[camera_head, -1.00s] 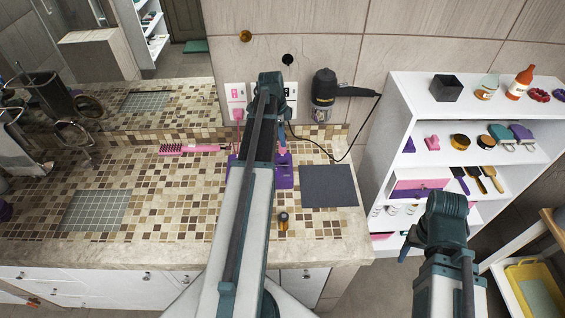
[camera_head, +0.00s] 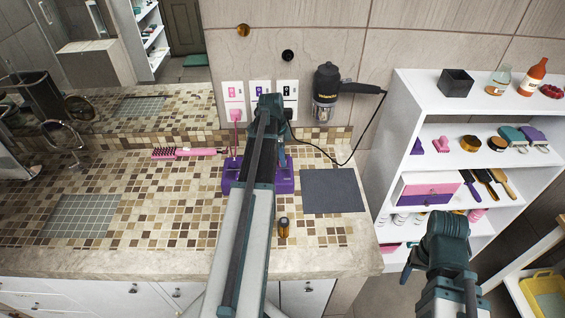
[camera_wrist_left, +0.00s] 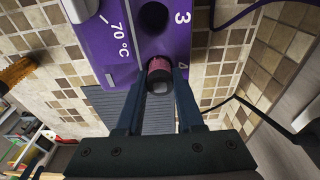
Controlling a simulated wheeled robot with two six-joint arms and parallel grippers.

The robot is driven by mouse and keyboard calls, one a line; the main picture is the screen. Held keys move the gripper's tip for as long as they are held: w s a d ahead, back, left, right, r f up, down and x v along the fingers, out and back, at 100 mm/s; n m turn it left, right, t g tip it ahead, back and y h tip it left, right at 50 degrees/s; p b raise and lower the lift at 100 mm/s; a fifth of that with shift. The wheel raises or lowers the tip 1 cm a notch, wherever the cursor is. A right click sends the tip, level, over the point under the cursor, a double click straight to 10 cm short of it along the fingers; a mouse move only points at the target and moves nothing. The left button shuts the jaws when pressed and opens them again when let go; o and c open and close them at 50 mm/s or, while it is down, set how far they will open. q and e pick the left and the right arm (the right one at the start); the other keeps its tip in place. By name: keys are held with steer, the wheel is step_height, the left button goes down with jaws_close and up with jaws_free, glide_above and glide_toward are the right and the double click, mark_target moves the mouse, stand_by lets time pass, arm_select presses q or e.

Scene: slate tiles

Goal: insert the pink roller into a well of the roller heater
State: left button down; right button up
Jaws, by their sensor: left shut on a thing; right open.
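The purple roller heater (camera_head: 287,186) stands on the tiled counter, partly hidden behind my left arm. In the left wrist view the heater (camera_wrist_left: 118,40) shows a "70 °C" mark, the numbers 3 and 4, and a dark open well (camera_wrist_left: 153,18). My left gripper (camera_wrist_left: 159,82) is shut on the pink roller (camera_wrist_left: 160,66), whose dark end faces the camera. The roller is over the heater's face near the 4; I cannot tell whether its far end is inside a well. My right gripper is off to the right by the shelf, mostly hidden by its arm.
A pink brush (camera_head: 184,152) lies to the left. A hair dryer (camera_head: 326,92) hangs on the wall, its cord looping down. A white shelf (camera_head: 400,150) stands at the right.

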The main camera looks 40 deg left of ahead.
arm_select(q)
steer(key=shift+f, duration=0.15)
steer(key=c, duration=1)
jaws_free()
steer(key=shift+f, duration=0.1)
steer(key=o, duration=0.5)
steer(key=shift+c, duration=0.2)
step_height(320, 180, up, 12)
steer(key=s+a+p, duration=0.1)
steer(key=p, duration=1.1)
steer(key=shift+a, duration=0.15)
steer(key=shift+s, duration=0.1)
